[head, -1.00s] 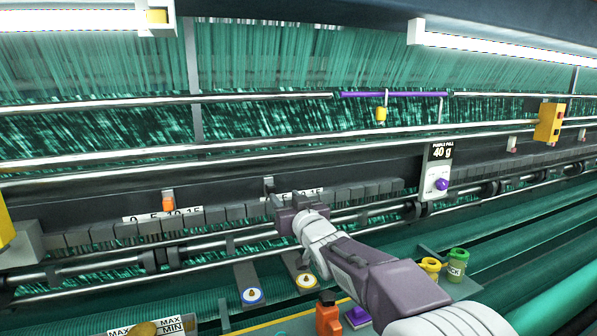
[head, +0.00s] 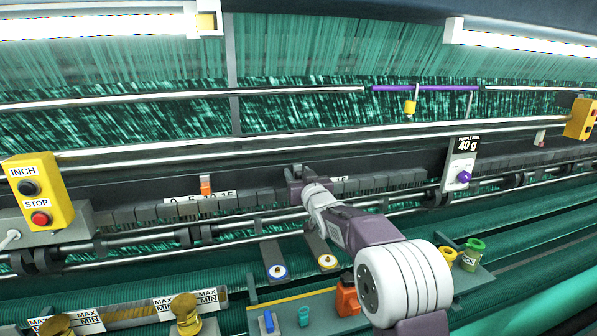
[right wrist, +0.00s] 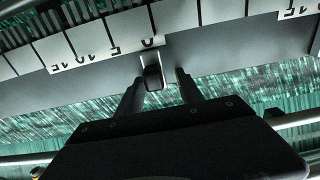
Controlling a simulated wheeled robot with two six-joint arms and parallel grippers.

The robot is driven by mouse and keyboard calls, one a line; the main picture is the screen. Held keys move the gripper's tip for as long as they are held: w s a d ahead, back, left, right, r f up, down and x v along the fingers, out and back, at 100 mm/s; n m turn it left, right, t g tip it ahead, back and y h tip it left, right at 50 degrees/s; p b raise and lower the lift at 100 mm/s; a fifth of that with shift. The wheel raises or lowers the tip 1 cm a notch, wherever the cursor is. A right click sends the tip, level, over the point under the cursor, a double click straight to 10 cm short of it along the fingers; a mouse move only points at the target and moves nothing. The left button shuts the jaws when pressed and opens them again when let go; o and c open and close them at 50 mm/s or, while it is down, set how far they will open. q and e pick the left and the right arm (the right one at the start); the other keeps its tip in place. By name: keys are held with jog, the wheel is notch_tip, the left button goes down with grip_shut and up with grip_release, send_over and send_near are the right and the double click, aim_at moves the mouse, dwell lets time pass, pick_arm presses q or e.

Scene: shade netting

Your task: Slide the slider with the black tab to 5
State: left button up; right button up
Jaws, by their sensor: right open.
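In the right wrist view, the black tab (right wrist: 153,77) sits in a pale slider frame (right wrist: 163,48) at the 0 end of a white scale (right wrist: 100,45). The scale shows upside down, with 5, 10 and 15 running to the left. My right gripper (right wrist: 158,78) is open, with one finger on each side of the tab. The tab looks nearer the left finger; contact cannot be told. In the head view, my right gripper (head: 299,180) is at the rail and hides the tab and most of its scale. My left gripper is not in view.
Another slider with an orange tab (head: 206,185) stands on a similar scale (head: 198,199) to the left. A yellow INCH/STOP box (head: 42,190) is at far left. A purple knob panel (head: 461,165) is at right. Silver bars run in front of and above the rail.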

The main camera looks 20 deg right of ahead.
jog(key=shift+d+f, duration=0.1)
jog(key=shift+d, duration=0.2)
jog(key=c, duration=0.5)
jog(key=shift+w+d, duration=0.1)
jog(key=shift+d, duration=0.05)
grip_shut()
dwell(0.4)
